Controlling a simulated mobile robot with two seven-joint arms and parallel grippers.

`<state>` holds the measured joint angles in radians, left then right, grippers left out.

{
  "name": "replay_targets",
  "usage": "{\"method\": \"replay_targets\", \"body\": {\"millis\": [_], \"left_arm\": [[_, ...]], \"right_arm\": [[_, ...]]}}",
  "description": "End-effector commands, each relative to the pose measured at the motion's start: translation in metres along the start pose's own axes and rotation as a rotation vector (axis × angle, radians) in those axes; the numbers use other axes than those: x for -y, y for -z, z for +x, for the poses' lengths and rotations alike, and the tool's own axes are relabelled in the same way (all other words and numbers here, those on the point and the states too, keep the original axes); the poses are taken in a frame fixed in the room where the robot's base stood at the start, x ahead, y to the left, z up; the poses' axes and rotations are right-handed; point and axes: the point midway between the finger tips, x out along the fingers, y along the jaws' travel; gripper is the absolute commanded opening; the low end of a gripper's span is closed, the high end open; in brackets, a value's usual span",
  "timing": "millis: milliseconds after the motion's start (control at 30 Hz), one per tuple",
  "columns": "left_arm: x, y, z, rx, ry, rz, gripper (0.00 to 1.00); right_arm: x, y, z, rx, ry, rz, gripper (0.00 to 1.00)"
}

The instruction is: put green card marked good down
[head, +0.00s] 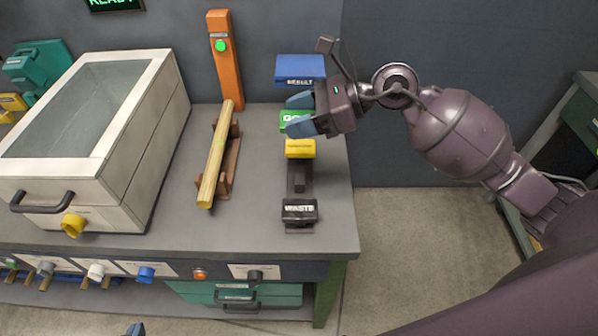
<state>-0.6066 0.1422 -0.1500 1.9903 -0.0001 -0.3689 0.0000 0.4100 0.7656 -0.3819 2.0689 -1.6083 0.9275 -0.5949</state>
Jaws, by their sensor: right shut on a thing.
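The green card (288,117) stands in the row of cards on the bench, its white lettering partly covered by my fingers. My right gripper (301,113) is shut on the green card, with its blue fingertips at the card's right part. The green card is just behind a yellow card (300,148) and in front of the blue sign marked RESULT (300,69). Whether its lower edge touches the rack is hidden. Only a blue tip of my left gripper (135,329) shows at the bottom edge, so its opening cannot be seen.
A black card marked WASTE (299,210) stands at the front of the dark rack (299,176). To the left, a turned wood piece (217,155) lies on a brown cradle, before an orange post (225,65). A white lidded box (150,120) fills the bench's left.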

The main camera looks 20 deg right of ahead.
Motion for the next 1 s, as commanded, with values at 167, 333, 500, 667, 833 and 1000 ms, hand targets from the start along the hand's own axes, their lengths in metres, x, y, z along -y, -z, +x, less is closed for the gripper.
{"method": "replay_targets", "body": {"millis": [167, 333, 500, 667, 833, 1000], "left_arm": [[-0.001, -0.005, 0.002, 0.005, 0.0, 0.0, 0.0], [-0.001, -0.009, 0.004, 0.008, -0.001, 0.0, 0.0], [-0.001, -0.011, 0.006, 0.008, -0.002, 0.001, 0.0], [-0.002, -0.01, 0.007, 0.006, -0.003, 0.001, 0.0], [-0.002, -0.011, 0.009, 0.006, -0.003, 0.002, 0.0], [-0.002, -0.013, 0.009, 0.008, -0.003, 0.002, 0.0]], "right_arm": [[-0.001, 0.038, 0.016, 0.001, -0.002, 0.006, 0.3], [0.0, 0.072, 0.03, 0.001, -0.001, 0.006, 0.3], [0.0, 0.095, 0.04, 0.001, 0.0, 0.003, 0.3], [0.0, 0.104, 0.043, 0.0, 0.0, 0.0, 0.3], [-0.001, 0.123, 0.051, 0.0, -0.001, 0.004, 0.3], [0.0, 0.137, 0.057, 0.0, -0.001, 0.0, 0.3]]}}
